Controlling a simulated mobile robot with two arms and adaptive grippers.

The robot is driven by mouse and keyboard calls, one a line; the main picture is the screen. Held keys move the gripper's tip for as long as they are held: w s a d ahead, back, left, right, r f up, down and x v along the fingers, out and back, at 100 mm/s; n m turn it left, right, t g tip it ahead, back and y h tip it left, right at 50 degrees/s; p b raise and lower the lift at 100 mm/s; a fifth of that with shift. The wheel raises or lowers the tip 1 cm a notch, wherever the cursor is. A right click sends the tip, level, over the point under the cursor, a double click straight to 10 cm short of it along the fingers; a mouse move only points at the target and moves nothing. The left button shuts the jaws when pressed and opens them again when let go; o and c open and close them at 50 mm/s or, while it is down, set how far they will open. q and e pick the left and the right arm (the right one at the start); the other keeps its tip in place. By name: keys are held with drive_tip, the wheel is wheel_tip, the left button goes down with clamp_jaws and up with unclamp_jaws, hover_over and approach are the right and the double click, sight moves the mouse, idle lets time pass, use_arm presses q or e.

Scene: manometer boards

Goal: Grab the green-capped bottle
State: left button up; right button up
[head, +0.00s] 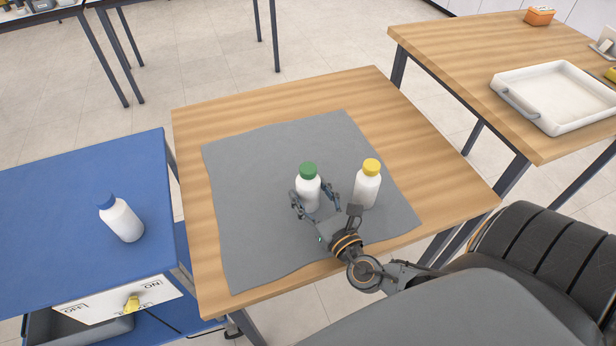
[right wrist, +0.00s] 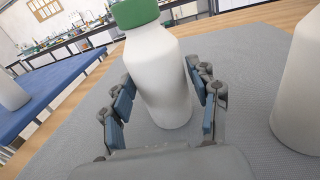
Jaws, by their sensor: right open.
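The green-capped bottle (head: 308,190) is white and stands upright on the grey mat (head: 245,190) on the wooden table. My right gripper (head: 316,205) is open, with its fingers on either side of this bottle. In the right wrist view the green-capped bottle (right wrist: 158,75) stands between the blue finger pads of the right gripper (right wrist: 165,112). My left gripper is not in view.
A yellow-capped white bottle (head: 367,186) stands close to the right of the gripper. A blue-capped bottle (head: 121,219) stands on the blue table (head: 60,190) at left. A white tray (head: 555,120) lies on the right-hand table. The mat's left part is clear.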

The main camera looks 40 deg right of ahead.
drive_tip(key=w, duration=0.5)
drive_tip(key=shift+w+d+p, duration=0.15)
drive_tip(key=shift+d+p, duration=0.1)
drive_tip(key=shift+p, duration=0.1)
drive_tip(key=shift+c, duration=0.7)
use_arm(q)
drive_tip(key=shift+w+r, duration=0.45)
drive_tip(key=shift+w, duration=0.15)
use_arm(e)
clamp_jaws()
